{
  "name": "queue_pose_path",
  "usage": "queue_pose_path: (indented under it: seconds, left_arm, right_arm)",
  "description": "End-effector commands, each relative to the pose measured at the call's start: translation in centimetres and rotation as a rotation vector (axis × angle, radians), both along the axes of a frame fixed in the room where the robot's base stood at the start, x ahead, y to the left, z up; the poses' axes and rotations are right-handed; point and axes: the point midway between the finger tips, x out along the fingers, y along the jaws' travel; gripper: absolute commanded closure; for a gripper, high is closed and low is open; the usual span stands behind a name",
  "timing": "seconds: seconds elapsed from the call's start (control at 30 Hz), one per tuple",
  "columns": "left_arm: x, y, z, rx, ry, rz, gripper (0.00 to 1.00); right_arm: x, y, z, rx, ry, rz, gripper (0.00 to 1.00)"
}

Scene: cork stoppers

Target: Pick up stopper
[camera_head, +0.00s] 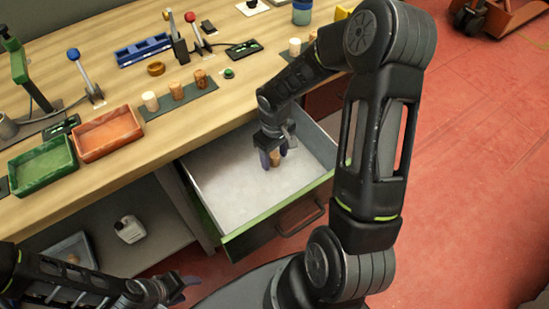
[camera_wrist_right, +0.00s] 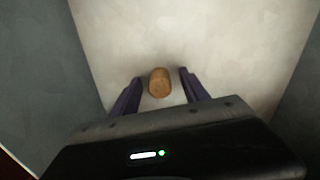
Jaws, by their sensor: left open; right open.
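A brown cork stopper (camera_head: 275,159) stands in the open drawer (camera_head: 222,187), on its pale floor. My right gripper (camera_head: 274,152) reaches down into the drawer and is open around the stopper. In the right wrist view the stopper (camera_wrist_right: 159,82) shows between the two purple fingers of the right gripper (camera_wrist_right: 160,86), with a gap on each side. My left gripper (camera_head: 187,284) is open and empty at the lower left, away from the drawer. More stoppers stand on the table: a pale one (camera_head: 151,101), a brown one (camera_head: 176,90) and a darker one (camera_head: 201,79).
The wooden workbench (camera_head: 235,95) runs above the drawer. A green tray (camera_head: 42,165) and an orange tray (camera_head: 107,134) sit at its left. A blue rack (camera_head: 143,50) and several levers stand behind. The drawer's walls surround my right gripper.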

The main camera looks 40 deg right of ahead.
Motion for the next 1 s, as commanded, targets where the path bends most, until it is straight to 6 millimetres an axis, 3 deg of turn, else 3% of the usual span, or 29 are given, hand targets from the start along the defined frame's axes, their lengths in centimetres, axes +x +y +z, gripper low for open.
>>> queue_pose_path:
  seconds: [0.37, 1.0]
  left_arm:
    - [0.00, 0.00, 0.00, 0.000, 0.000, 0.000, 0.48]
    - [0.00, 0.00, 0.00, 0.000, 0.000, 0.000, 0.48]
  right_arm:
    - [0.00, 0.00, 0.03, 0.000, 0.000, 0.000, 0.48]
    - [0.00, 0.00, 0.03, 0.000, 0.000, 0.000, 1.00]
